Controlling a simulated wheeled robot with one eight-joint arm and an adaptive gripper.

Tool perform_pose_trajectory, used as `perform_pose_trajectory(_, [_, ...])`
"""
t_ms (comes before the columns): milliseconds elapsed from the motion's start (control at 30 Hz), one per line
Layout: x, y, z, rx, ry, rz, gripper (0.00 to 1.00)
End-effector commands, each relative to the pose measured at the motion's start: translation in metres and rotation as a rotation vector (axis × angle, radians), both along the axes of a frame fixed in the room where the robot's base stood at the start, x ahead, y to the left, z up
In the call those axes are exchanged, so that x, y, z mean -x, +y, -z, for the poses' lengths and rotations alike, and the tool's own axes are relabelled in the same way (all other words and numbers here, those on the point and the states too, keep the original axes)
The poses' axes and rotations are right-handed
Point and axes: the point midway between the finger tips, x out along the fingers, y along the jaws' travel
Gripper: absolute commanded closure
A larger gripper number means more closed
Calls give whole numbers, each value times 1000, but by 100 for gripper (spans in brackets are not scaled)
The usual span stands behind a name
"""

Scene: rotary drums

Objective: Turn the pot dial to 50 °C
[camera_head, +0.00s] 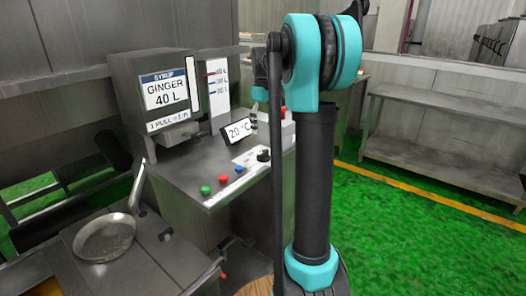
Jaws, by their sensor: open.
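The pot dial is a small black knob (263,155) on the front right of the grey machine's control panel. It sits on a white label strip, and its pointer is too small to read. The temperature display (238,130) behind it reads 20 °C. My gripper (254,121) shows small and partly hidden behind my arm, beside the display's right edge and above the dial. It is open and appears apart from the dial. My teal and black arm stands in front and covers the panel's right side.
Green (205,190), red (223,178) and blue (239,169) buttons line the panel's front edge. A syrup dispenser (160,92) marked GINGER 40 L stands behind left. A metal pan (104,238) lies front left. A steel table (440,110) stands right, past open green floor (430,235).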

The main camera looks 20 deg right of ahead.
Motion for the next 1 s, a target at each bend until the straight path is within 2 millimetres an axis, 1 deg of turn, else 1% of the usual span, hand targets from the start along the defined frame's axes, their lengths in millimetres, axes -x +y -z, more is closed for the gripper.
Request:
perform_pose_trajectory(33, [0, 0, 11, 0, 0, 0, 26])
perform_pose_trajectory(300, [0, 0, 64, 0, 0, 1, 26])
perform_pose_trajectory(500, [0, 0, 95, 0, 0, 1, 26])
perform_pose_trajectory(600, [0, 0, 105, 0, 0, 1, 26])
perform_pose_trajectory(700, [0, 0, 110, 0, 0, 1, 26])
perform_pose_trajectory(1000, [0, 0, 113, 0, 0, 1, 26])
